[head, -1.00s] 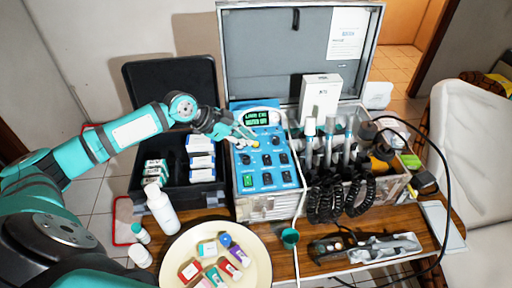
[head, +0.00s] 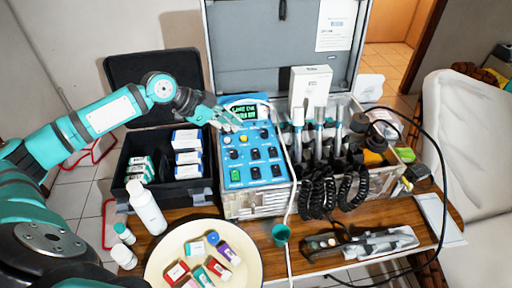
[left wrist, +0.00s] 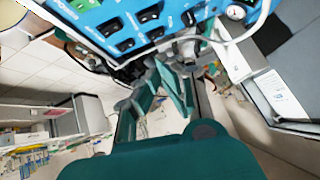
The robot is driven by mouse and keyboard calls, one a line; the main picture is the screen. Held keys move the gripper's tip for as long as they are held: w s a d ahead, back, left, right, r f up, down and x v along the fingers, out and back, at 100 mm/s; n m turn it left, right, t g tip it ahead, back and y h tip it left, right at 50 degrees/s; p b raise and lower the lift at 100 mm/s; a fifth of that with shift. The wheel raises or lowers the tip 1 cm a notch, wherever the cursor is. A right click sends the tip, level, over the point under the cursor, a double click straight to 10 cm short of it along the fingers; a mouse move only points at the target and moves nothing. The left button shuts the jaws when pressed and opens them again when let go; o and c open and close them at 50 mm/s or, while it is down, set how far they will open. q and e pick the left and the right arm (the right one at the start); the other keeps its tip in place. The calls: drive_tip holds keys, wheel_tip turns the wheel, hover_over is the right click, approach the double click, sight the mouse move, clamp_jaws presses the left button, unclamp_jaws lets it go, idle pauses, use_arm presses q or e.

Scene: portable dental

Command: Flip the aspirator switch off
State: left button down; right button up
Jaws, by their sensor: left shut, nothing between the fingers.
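The blue control panel (head: 228,158) sits in the open case and carries several black rocker switches, a green lit switch (head: 235,175) at its lower left and a green display (head: 244,112) at the top. The labels are too small to read, so I cannot tell which switch is the aspirator's. My left gripper (head: 234,120) is shut and empty over the panel's upper left, close to the display, apart from the switch rows. The left wrist view shows its teal fingers (left wrist: 165,78) and the panel's black switches (left wrist: 132,28). My right gripper is not in view.
Handpieces (head: 320,130) with coiled black cords stand right of the panel. A black box (head: 128,192) with cartons is on its left. The grey case lid (head: 240,60) rises behind.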

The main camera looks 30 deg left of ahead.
use_arm(q)
drive_tip(key=p, duration=0.3)
hover_over(254, 153)
drive_tip(key=f, duration=0.6)
drive_tip(key=shift+s+d+f, duration=0.25)
drive_tip(key=shift+d+f, duration=0.05)
drive_tip(key=f, duration=0.1)
drive_tip(key=f+p, duration=0.1)
drive_tip(key=f, duration=0.1)
drive_tip(key=shift+w+a+f, duration=0.2)
drive_tip(key=shift+f, duration=0.45)
